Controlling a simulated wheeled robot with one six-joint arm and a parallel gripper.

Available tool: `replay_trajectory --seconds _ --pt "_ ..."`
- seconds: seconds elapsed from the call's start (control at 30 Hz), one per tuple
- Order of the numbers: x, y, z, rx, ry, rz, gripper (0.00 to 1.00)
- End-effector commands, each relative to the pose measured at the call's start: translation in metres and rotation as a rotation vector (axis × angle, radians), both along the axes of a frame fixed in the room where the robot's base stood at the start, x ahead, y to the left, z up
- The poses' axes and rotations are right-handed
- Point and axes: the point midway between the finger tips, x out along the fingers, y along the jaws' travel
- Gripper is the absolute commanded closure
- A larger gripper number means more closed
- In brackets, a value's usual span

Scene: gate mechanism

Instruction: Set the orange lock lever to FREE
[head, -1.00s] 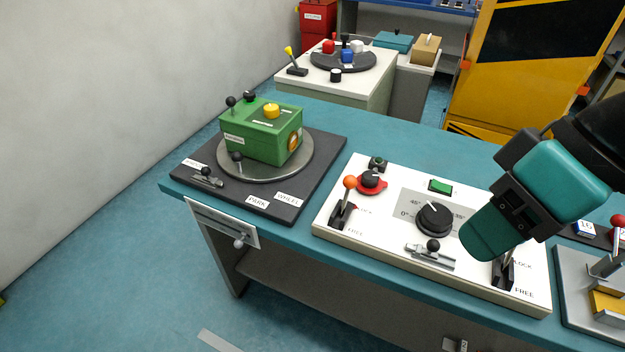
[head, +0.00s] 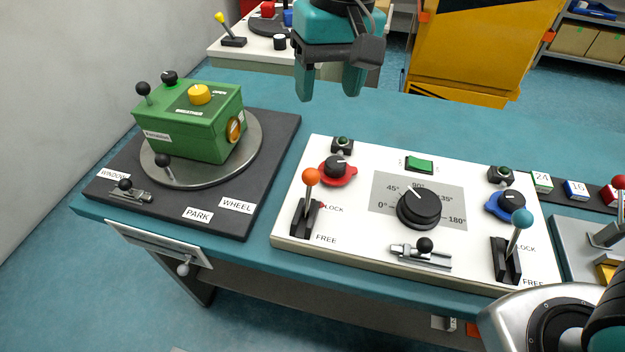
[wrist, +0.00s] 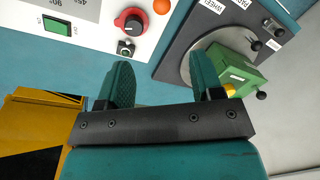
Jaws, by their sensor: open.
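The orange lock lever (head: 311,178) stands at the left end of the white panel (head: 345,240), its ball up and its black slotted base below. LOCK is printed beside the upper end of the base and FREE beside the lower end. The lever leans toward the LOCK end. My gripper (head: 329,92) is open and empty, above the teal bench behind the panel, clear of the lever. In the wrist view the open fingers (wrist: 162,85) point toward the bench, and the orange ball (wrist: 161,6) shows at the top edge.
A red-collared knob (head: 336,168) sits just behind the lever. A large black dial (head: 419,208) and a blue-ball lever (head: 520,220) are to its right. A green box (head: 190,125) stands on a turntable at left. Bench behind the panel is clear.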

Motion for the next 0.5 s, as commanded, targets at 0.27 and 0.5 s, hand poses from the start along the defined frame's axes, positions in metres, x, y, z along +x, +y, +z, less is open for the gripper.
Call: replay_trajectory --seconds 0.27,0.5 --pt "0.003 0.008 -0.036 -0.013 0.006 -0.016 0.40" --pt "0.002 0.012 -0.090 -0.013 0.007 -0.018 0.40"
